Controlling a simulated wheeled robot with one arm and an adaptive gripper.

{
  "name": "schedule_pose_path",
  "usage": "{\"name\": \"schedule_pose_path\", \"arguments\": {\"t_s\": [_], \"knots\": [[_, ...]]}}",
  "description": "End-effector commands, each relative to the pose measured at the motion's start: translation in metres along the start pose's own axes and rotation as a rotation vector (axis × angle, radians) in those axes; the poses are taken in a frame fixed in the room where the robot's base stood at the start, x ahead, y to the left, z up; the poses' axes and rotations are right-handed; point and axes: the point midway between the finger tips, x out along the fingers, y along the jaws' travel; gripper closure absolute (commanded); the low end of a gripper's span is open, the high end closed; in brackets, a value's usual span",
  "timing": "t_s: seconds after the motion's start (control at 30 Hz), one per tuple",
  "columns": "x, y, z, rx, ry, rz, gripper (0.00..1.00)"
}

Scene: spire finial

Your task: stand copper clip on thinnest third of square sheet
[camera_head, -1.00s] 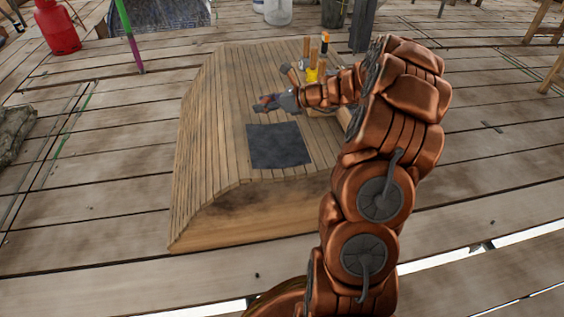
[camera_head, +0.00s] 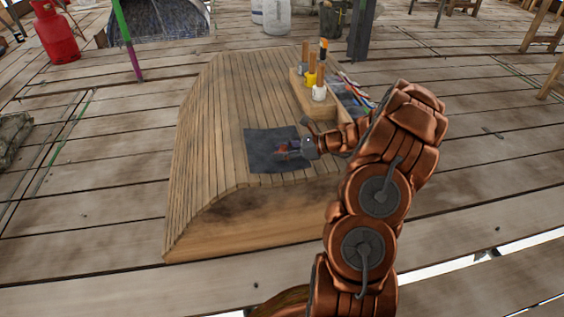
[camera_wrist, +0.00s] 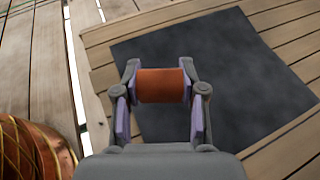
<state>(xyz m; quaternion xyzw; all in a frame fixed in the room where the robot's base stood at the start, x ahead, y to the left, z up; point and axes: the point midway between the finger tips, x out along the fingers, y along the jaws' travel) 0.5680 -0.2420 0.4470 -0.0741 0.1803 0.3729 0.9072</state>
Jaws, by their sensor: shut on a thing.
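The dark square sheet (camera_head: 262,150) lies on the curved slatted wooden bench top, and it fills much of the wrist view (camera_wrist: 235,70). My gripper (camera_head: 290,150) is over the right part of the sheet in the head view. In the wrist view my gripper (camera_wrist: 161,88) is shut on the copper clip (camera_wrist: 161,85), a short copper-orange piece held across between the two fingers. The clip's lower side is hidden, and I cannot tell whether it touches the sheet. No thickness differences or thirds can be made out on the sheet.
A wooden block (camera_head: 320,108) with several wooden-handled tools stands behind my arm. A tray with coloured wires (camera_head: 352,98) is beside it. The curved top left of the sheet is clear. A red gas bottle (camera_head: 54,35) stands far left.

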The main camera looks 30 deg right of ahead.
Motion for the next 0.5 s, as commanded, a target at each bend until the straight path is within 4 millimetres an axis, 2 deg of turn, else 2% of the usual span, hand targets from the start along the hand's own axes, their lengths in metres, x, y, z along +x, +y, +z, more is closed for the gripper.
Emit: {"name": "schedule_pose_path", "arguments": {"t_s": [0.2,0.5], "knots": [[0.011,0.000,-0.027,0.001,0.000,0.000,0.94],[0.012,0.000,-0.028,0.000,-0.001,-0.001,0.94]]}}
